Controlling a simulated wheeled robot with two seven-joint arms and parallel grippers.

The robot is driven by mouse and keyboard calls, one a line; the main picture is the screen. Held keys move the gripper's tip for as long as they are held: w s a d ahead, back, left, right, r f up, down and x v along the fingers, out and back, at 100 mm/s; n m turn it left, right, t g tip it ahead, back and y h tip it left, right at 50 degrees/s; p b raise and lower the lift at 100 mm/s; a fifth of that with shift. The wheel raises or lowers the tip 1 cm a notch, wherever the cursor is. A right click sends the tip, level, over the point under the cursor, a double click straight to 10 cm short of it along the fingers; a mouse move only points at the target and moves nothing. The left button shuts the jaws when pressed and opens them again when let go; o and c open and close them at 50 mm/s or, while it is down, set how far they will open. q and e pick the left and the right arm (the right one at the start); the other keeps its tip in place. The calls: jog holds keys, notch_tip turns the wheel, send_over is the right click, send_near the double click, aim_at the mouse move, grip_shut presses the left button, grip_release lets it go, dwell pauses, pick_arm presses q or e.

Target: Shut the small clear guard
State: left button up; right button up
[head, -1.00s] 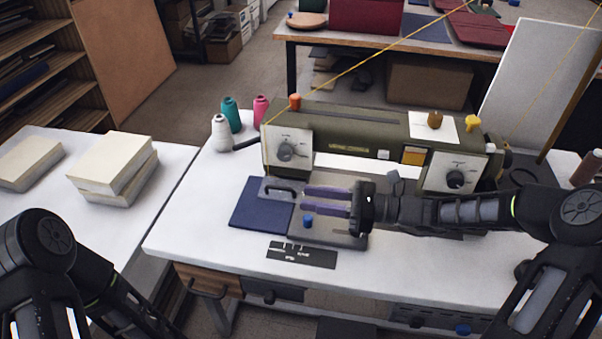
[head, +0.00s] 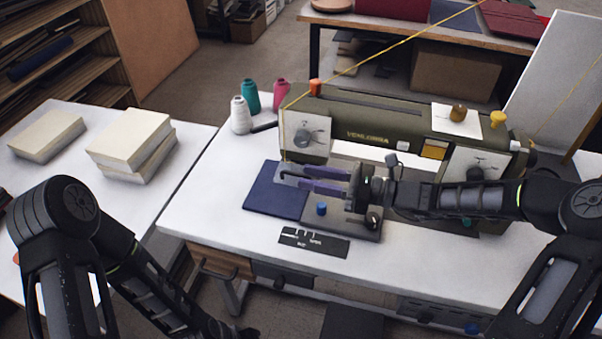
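The sewing machine (head: 367,123) is olive green and stands on a white table. In the head view a small dark bar or handle (head: 286,171) sits over its grey bed plate (head: 343,223), below the left dial. The clear guard itself I cannot make out for certain; it may be at this bar. My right gripper (head: 302,178) is open, its two purple-padded fingers pointing left over the plate. Its fingertips are close to the bar; I cannot tell whether they touch. My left arm is at lower left, and its gripper is out of view.
A dark blue cloth (head: 275,196) lies left of the plate, and a blue knob (head: 321,208) stands on the plate. Thread cones (head: 251,96) stand behind left. A yellow thread (head: 380,52) runs above the machine. The left table (head: 60,193) holds cream blocks (head: 130,138).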

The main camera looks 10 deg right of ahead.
aim_at(309, 177)
jog(key=shift+x, duration=1.5)
jog(key=shift+c, duration=0.4)
grip_shut()
